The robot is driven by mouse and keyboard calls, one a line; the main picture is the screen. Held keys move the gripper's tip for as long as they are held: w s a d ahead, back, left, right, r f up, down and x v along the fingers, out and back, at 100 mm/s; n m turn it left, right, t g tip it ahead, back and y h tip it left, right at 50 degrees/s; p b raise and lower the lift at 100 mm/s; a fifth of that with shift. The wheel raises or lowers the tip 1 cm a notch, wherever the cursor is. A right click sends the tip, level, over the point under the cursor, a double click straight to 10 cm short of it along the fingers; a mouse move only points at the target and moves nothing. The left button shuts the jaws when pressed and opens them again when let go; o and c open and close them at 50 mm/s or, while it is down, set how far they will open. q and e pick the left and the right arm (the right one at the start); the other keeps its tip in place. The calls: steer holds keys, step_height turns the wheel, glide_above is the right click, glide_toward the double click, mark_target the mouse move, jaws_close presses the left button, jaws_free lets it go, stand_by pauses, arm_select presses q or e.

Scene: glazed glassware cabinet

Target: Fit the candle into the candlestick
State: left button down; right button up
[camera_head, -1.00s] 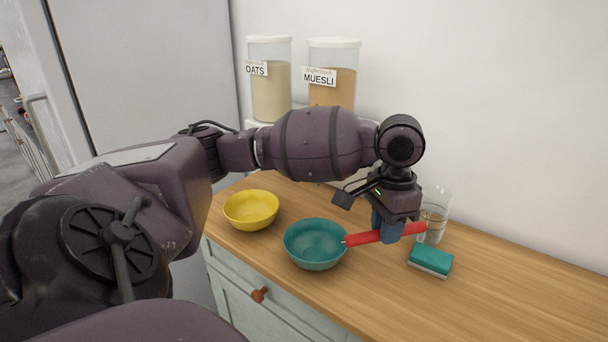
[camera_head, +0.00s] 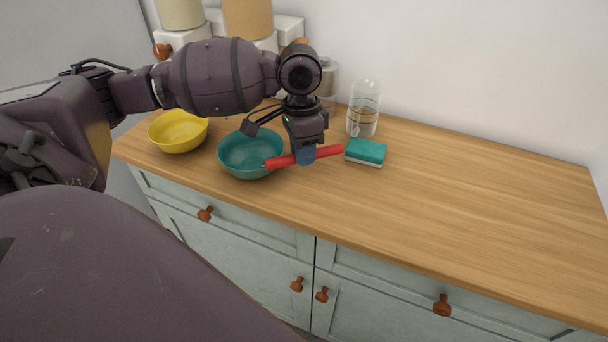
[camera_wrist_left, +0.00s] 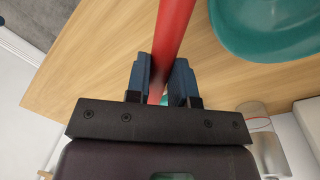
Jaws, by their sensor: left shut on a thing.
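The red candle (camera_head: 290,159) is held roughly level above the wooden counter in the head view, its left end over the rim of the teal bowl. My left gripper (camera_head: 306,156) is shut on the candle near its middle. In the left wrist view the candle (camera_wrist_left: 174,30) runs between the two blue fingers of my left gripper (camera_wrist_left: 161,82). A metal cylinder (camera_head: 328,78), partly hidden behind my left gripper, stands at the back; I cannot tell what it is. I see no clear candlestick. My right gripper is not in view.
A teal bowl (camera_head: 245,155) and a yellow bowl (camera_head: 178,132) stand on the counter (camera_head: 460,190) to the left. A clear glass vessel (camera_head: 364,108) and a teal sponge (camera_head: 366,151) are near the candle. The counter's right side is clear.

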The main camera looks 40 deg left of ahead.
mark_target(303, 185)
arm_select(q)
steer(key=shift+f, duration=0.65)
step_height(303, 185, down, 5)
steer(key=shift+f+b, duration=0.1)
steer(key=shift+b, duration=0.55)
steer(key=shift+f, duration=0.25)
steer(key=c, duration=1)
jaws_free()
steer(key=shift+f, duration=0.1)
